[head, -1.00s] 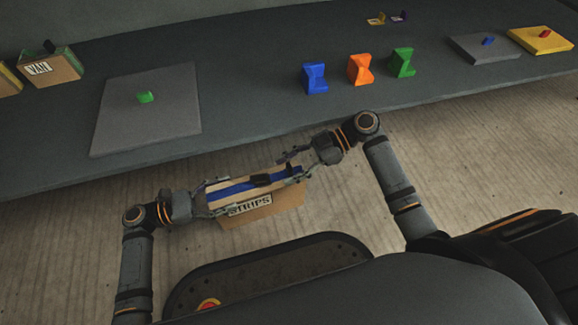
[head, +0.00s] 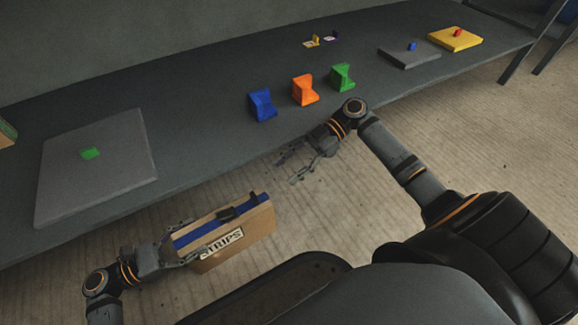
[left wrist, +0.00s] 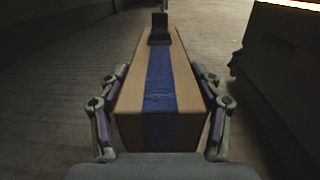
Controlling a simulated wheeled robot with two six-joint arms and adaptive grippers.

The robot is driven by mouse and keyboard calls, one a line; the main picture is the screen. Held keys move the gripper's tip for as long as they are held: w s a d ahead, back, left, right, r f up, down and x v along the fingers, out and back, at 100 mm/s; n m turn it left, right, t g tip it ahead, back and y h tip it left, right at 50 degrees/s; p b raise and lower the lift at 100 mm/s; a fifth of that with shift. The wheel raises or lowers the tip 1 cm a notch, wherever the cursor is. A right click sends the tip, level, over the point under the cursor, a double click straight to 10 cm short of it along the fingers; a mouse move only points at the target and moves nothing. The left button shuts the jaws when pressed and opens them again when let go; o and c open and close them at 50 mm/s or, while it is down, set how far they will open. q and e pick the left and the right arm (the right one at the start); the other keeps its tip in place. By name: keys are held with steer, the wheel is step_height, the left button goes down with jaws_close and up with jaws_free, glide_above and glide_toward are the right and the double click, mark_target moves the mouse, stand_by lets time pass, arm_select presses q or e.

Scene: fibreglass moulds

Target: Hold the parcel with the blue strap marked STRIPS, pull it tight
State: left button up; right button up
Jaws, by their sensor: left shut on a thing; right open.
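The cardboard parcel (head: 236,240) has a blue strap (head: 199,232) along its top, a dark buckle (head: 240,209) and a label reading STRIPS (head: 222,243). My left gripper (head: 186,250) is shut on the parcel's left end and holds it in front of the table, above the floor. In the left wrist view the parcel (left wrist: 132,105) lies between both fingers, with the strap (left wrist: 160,90) running away to the buckle (left wrist: 159,28). My right gripper (head: 288,167) is open and empty, apart from the parcel, up and right of it near the table edge.
The long grey table (head: 200,130) carries a grey plate with a green piece (head: 90,153), blue (head: 262,105), orange (head: 305,90) and green (head: 342,77) blocks, a small grey plate (head: 408,57) and a yellow plate (head: 455,40). A box edge (head: 7,133) shows far left.

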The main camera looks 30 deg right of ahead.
arm_select(q)
steer(key=o, duration=1.8)
steer(key=shift+c, duration=0.2)
steer(key=a, duration=1.2)
steer(key=shift+s, duration=0.4)
steer(key=shift+s, duration=0.1)
